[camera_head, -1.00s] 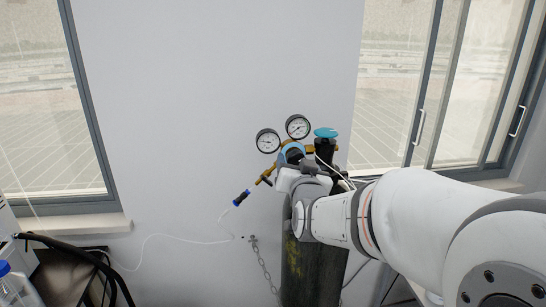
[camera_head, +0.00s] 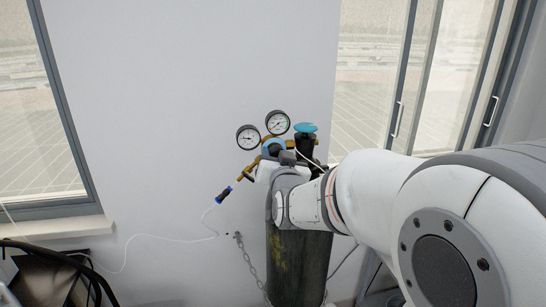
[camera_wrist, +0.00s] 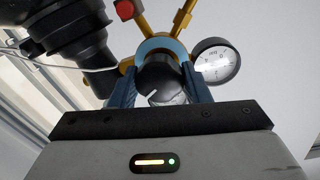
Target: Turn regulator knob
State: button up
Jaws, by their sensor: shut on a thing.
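The regulator knob (camera_wrist: 163,80) is dark and round with a notch and a light blue ring behind it. In the wrist view it sits between the two dark blue fingers of my gripper (camera_wrist: 162,78), which are shut on its sides. In the head view the blue-ringed knob (camera_head: 272,146) shows just above the white hand of my gripper; the fingertips are hard to make out there. The brass regulator carries two round gauges (camera_head: 248,138) and (camera_head: 278,122). One gauge (camera_wrist: 215,62) also shows to the right in the wrist view.
The dark gas cylinder (camera_head: 298,258) stands below, with a light blue handwheel (camera_head: 305,128) on its valve beside the regulator. A chain (camera_head: 250,262) and a white hose (camera_head: 165,239) run nearby. Windows flank the bare wall (camera_head: 190,80).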

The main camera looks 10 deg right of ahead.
jog(key=shift+f+m+b, duration=0.3)
jog(key=shift+m+b, duration=0.1)
jog(key=shift+b, duration=0.95)
jog(key=shift+c, duration=0.4)
jog(key=shift+m+b, duration=0.4)
jog(key=shift+b, duration=0.65)
jog(key=shift+r+b, duration=0.2)
jog(key=shift+b, duration=0.15)
jog(key=shift+r, duration=0.1)
jog(key=o, duration=1)
jog(key=shift+c, duration=0.2)
